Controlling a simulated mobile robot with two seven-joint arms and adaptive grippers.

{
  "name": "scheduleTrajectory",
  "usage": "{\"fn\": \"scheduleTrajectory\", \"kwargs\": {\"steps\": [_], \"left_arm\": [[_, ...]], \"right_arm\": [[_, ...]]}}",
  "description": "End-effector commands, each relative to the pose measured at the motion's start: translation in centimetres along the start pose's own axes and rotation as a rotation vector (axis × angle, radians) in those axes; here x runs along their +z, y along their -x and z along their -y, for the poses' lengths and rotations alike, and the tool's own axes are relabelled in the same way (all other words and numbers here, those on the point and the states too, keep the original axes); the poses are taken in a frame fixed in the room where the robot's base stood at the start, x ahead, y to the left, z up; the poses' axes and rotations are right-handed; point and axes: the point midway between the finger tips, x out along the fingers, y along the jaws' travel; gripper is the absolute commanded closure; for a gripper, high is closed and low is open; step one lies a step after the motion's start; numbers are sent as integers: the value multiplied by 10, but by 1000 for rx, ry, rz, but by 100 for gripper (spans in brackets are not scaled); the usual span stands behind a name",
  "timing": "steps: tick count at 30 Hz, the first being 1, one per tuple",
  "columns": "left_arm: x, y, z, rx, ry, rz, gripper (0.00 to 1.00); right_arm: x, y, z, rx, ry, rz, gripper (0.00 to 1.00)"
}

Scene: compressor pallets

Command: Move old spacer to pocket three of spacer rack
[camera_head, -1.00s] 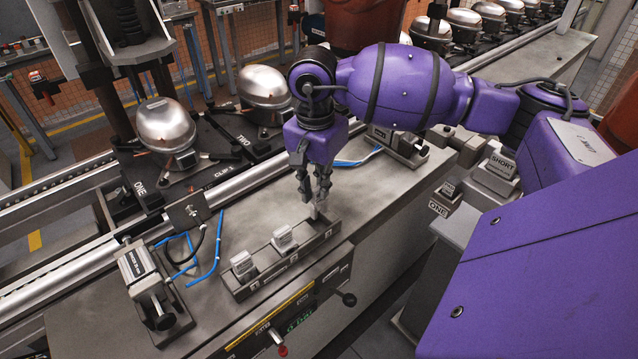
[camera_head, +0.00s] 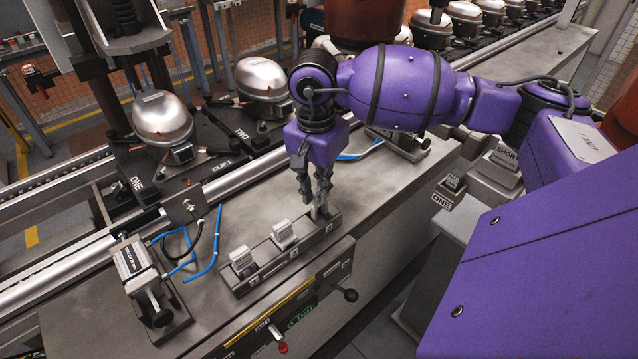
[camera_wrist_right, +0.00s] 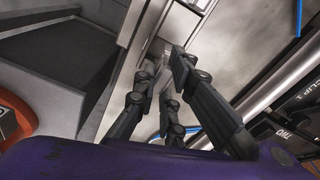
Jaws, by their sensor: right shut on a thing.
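The spacer rack (camera_head: 240,290) is a long grey tray on the bench, with numbered pockets along its front. Two pale spacers stand in its left pocket (camera_head: 242,261) and middle pocket (camera_head: 284,235). My right gripper (camera_head: 317,204) points down at the rack's right end, by the third pocket. It is shut on the old spacer (camera_head: 321,212), a pale piece mostly hidden by the fingers. Whether the spacer touches the pocket floor cannot be told. In the right wrist view the fingers (camera_wrist_right: 160,78) close around a grey piece. My left gripper is not in view.
A clamp block (camera_head: 136,262) stands on the bench left of the rack, with blue hoses (camera_head: 215,245) between. Compressors (camera_head: 162,118) sit on black pallets behind the rail. Blocks marked ONE (camera_head: 446,196) and SHORT (camera_head: 503,160) lie right. Bench right of the rack is clear.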

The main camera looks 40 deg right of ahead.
Motion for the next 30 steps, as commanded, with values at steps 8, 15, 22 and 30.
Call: {"fn": "scheduleTrajectory", "kwargs": {"steps": [8,15,22,30], "left_arm": [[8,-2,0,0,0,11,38],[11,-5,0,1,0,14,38],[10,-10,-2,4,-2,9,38],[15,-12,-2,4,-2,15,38]], "right_arm": [[0,-8,0,0,0,0,100],[1,-14,0,0,0,0,100],[1,-20,0,0,0,0,100],[1,-26,0,0,0,0,100]]}}
